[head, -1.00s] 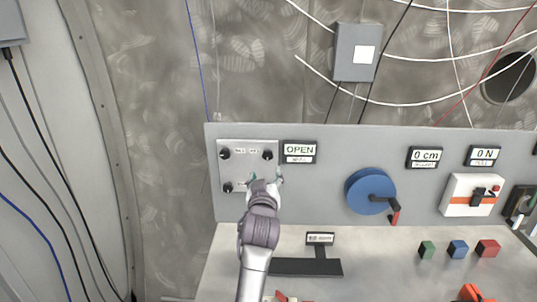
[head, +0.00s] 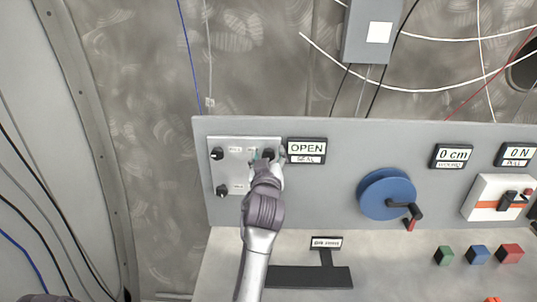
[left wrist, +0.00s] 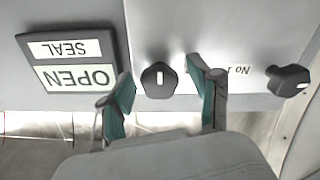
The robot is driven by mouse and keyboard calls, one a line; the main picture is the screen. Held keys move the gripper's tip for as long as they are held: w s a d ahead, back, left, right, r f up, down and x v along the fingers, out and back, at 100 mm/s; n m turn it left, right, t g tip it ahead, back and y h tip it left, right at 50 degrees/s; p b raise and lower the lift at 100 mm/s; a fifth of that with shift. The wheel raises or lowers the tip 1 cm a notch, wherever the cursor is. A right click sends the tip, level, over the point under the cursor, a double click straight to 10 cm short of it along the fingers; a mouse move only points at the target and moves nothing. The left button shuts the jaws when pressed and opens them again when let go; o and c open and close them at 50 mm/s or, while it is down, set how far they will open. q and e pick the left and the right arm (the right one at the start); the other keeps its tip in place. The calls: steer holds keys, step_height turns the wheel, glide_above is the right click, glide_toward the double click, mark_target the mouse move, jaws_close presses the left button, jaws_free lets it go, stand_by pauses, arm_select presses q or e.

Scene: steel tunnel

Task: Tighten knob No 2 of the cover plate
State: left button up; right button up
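The cover plate (head: 233,176) is a light metal plate at the left of the grey panel. It shows black knobs at top left (head: 217,153), top right (head: 268,154) and bottom left (head: 222,190); its bottom right corner is hidden by my arm. My left gripper (head: 268,163) is at the top right knob. In the left wrist view, upside down, my open gripper (left wrist: 162,95) has a teal-padded finger on each side of this knob (left wrist: 159,80), with gaps. A "No 1" label (left wrist: 238,71) lies by the other knob (left wrist: 288,80); the near knob's label is hidden. My right gripper is out of view.
An OPEN/SEAL display (head: 306,150) sits just right of the plate, close to one finger. A blue wheel with a crank (head: 385,193) and a white switch box (head: 496,198) are farther right. Green (head: 444,256), blue and red blocks lie on the bench.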

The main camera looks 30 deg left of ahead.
arm_select(q)
steer(key=shift+s+d+r, duration=0.15)
steer(key=shift+c, duration=3.7)
steer(key=c, duration=0.4)
steer(key=shift+m, duration=0.6)
steer(key=m+p, duration=0.2)
steer(key=m, duration=0.2)
steer(key=shift+r+m, duration=0.15)
steer(key=shift+m, duration=0.25)
steer(key=m+p, duration=0.1)
steer(key=m, duration=0.1)
steer(key=shift+m, duration=0.4)
steer(key=m+p, duration=0.1)
steer(key=m, duration=0.2)
steer(key=shift+m, duration=0.3)
steer(key=m, duration=0.3)
steer(key=shift+m, duration=0.3)
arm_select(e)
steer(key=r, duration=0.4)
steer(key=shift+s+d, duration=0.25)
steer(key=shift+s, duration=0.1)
